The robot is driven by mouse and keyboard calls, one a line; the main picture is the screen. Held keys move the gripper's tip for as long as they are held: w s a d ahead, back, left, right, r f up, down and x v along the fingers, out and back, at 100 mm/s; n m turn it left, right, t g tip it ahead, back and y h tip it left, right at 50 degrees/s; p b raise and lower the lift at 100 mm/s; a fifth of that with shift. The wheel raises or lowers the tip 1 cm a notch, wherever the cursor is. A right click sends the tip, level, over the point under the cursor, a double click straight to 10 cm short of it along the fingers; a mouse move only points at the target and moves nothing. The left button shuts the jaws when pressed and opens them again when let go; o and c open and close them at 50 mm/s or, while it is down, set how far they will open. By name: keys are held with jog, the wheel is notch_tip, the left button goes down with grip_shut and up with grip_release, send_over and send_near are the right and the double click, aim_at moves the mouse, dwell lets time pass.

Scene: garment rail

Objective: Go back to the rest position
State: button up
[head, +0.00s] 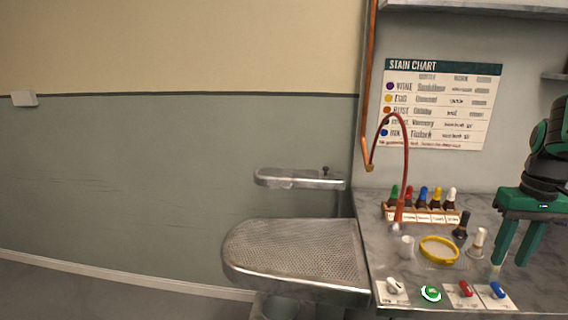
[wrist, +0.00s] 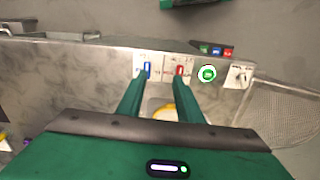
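My green gripper (head: 509,262) hangs at the right of the head view, above the marble counter, with its fingers pointing down. Its two fingers are apart with nothing between them. In the wrist view the fingers (wrist: 158,90) are also spread and empty, reaching towards the counter edge with its blue and red switches.
The counter (head: 540,285) holds a yellow hoop (head: 439,249), a dark bottle (head: 462,225), a pale bottle (head: 478,241), a white cup (head: 406,247) and a rack of coloured bottles (head: 428,213). A green-lit button (head: 431,293) is at the front. A perforated metal board (head: 300,252) adjoins on the left.

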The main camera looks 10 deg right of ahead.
jog(key=s+a+f+m, duration=0.1)
jog(key=s+a+f, duration=0.1)
jog(key=s+a, duration=0.4)
jog(key=s+a+f+m, duration=0.2)
jog(key=s+a, duration=0.5)
jog(key=shift+f, duration=0.3)
jog(key=shift+a, duration=0.1)
jog(key=shift+w+f, duration=0.25)
jog(key=shift+w, duration=0.4)
dwell(0.3)
